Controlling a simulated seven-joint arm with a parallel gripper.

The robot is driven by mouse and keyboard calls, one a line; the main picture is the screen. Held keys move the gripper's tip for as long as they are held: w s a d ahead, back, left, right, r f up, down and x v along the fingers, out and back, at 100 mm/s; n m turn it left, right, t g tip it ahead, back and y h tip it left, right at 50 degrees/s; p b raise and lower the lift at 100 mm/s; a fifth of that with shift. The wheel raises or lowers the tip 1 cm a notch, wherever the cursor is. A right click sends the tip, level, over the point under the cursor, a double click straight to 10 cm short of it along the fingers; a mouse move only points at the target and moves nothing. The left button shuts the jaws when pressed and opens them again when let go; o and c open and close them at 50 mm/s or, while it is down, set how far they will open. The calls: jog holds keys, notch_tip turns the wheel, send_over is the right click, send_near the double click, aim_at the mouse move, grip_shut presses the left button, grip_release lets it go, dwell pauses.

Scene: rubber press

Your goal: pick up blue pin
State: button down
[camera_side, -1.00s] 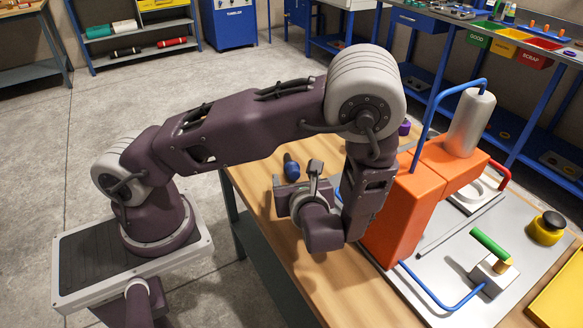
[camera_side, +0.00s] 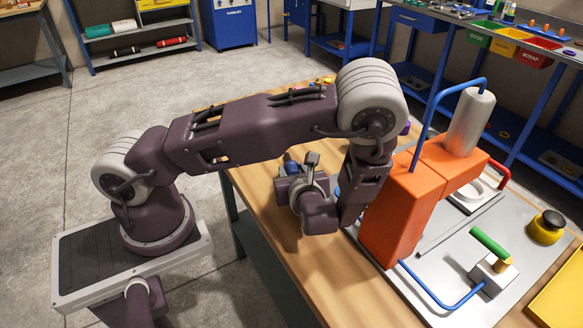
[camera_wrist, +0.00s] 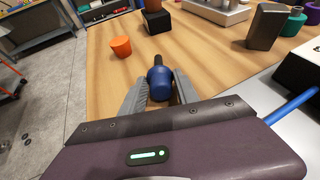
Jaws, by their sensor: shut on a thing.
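The blue pin (camera_wrist: 159,82) is in the middle of the wrist view, a rounded blue body with a dark narrow end pointing away. My gripper (camera_wrist: 159,88) is shut on it, with one grey finger on each side. In the side view the blue pin (camera_side: 290,166) shows just past the gripper, which hides its lower part. I cannot tell whether the pin touches the wooden table (camera_side: 262,190) or hangs just above it.
An orange cup-shaped piece (camera_wrist: 121,46) and a black block (camera_wrist: 157,22) stand beyond the pin. A dark upright block (camera_wrist: 266,26) stands further right. The orange press (camera_side: 396,212) is close to the right of my arm. The wood left of the pin is clear.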

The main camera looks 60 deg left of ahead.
notch_tip(320, 180, up, 9)
jog(key=shift+r, duration=0.1)
jog(key=s+a+n+g+h, duration=0.2)
jog(key=s+n+g+h, duration=0.65)
jog(key=n, duration=0.65)
jog(key=w+a+r+n+t+h, duration=0.25)
jog(key=w+r+n+t, duration=0.4)
jog(key=w+n, duration=0.45)
jog(key=shift+n+h, duration=0.3)
jog(key=shift+n, duration=0.1)
jog(key=f, duration=0.2)
jog(key=s+f, duration=0.1)
jog(key=f, duration=0.5)
jog(key=shift+s+f, duration=0.15)
jog(key=shift+s, duration=0.1)
